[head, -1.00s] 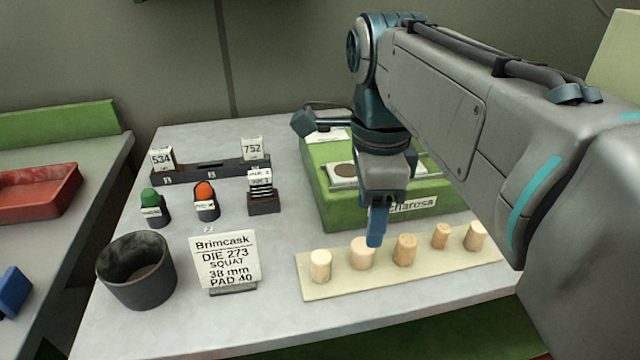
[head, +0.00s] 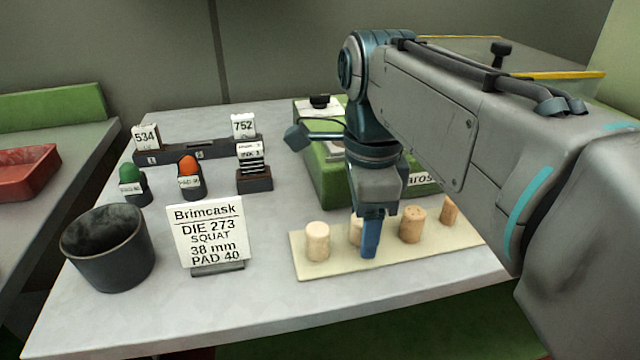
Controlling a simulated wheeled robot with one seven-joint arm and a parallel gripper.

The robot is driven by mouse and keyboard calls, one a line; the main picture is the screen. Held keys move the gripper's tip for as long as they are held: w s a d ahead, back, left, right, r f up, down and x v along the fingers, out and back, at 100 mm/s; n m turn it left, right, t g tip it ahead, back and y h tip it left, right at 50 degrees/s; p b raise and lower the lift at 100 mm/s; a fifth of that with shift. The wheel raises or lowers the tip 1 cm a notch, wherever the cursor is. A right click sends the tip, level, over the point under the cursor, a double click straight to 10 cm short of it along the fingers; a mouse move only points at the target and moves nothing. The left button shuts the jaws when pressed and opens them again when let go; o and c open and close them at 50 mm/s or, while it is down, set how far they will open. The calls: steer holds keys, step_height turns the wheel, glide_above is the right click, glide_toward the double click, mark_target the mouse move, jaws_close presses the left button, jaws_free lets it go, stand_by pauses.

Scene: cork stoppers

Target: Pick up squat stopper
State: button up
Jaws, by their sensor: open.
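Several cork stoppers stand upright on a pale tray (head: 330,270) in the head view. The leftmost stopper (head: 317,243) is pale. The second, wide and pale, looks like the squat stopper (head: 355,231); it is mostly hidden behind my gripper finger. A darker stopper (head: 412,226) and a smaller one (head: 449,211) stand to its right, the smaller one partly covered by my arm. My gripper (head: 371,246) points down, its blue finger in front of the squat stopper. It is open, with nothing seen held; whether it touches the stopper I cannot tell.
A sign (head: 208,235) reads "Brimcask DIE 273 SQUAT 38 mm PAD 40". A dark cup (head: 108,255) stands at the left. Green (head: 131,176) and orange-topped (head: 189,168) stamps stand behind the sign. A green box (head: 325,180) is behind my gripper. Bare table lies in front of the tray.

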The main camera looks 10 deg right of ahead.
steer(key=shift+d+f, duration=0.1)
steer(key=shift+f, duration=0.05)
steer(key=c, duration=1.1)
steer(key=shift+o, duration=0.2)
step_height(320, 180, up, 10)
steer(key=p, duration=0.4)
